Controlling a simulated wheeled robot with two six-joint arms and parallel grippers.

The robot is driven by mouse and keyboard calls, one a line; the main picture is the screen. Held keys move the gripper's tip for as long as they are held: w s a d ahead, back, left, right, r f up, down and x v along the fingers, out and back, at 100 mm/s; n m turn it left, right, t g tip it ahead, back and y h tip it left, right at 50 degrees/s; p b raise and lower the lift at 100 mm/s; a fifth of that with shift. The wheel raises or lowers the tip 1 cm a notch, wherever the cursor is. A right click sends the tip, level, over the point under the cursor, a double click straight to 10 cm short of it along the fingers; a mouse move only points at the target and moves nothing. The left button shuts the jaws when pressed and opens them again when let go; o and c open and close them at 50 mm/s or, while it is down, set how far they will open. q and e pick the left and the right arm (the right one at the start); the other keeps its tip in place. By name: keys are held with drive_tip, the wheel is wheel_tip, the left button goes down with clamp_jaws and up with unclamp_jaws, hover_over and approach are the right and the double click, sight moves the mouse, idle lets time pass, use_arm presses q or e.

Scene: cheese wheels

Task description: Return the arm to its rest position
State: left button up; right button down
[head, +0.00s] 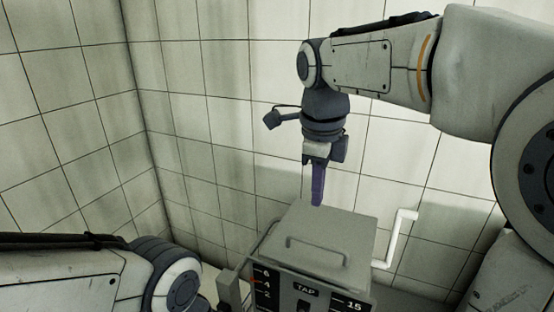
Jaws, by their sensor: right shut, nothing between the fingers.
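My right arm reaches in from the upper right of the head view and bends down at the wrist. My right gripper (317,203) points straight down with its purple fingers shut and nothing between them. Its tips show just at the back edge of a grey box's top; I cannot tell whether they touch it or hang behind it. My left arm shows at the lower left, and its gripper is out of view.
The grey box (330,225) has a handle on its top and a dark front panel marked TAP, with numbers. A white bent pipe (399,238) stands at its right. White tiled walls (220,80) meet in a corner behind. The space left of my right wrist is clear.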

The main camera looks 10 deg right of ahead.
drive_tip(key=s+a+f+n, duration=0.3)
drive_tip(key=s+f+n, duration=0.2)
drive_tip(key=n, duration=0.5)
drive_tip(key=s+a+f+n+y, duration=0.1)
drive_tip(key=s+a+f+n, duration=0.3)
drive_tip(key=n, duration=0.7)
drive_tip(key=s+a+f+n+g, duration=0.1)
drive_tip(key=s+a+f+n, duration=0.2)
drive_tip(key=s+f+n, duration=0.4)
drive_tip(key=s+n, duration=0.3)
drive_tip(key=n, duration=0.1)
drive_tip(key=shift+s+a+f+y, duration=0.25)
drive_tip(key=shift+a+y, duration=0.05)
drive_tip(key=shift+a, duration=0.1)
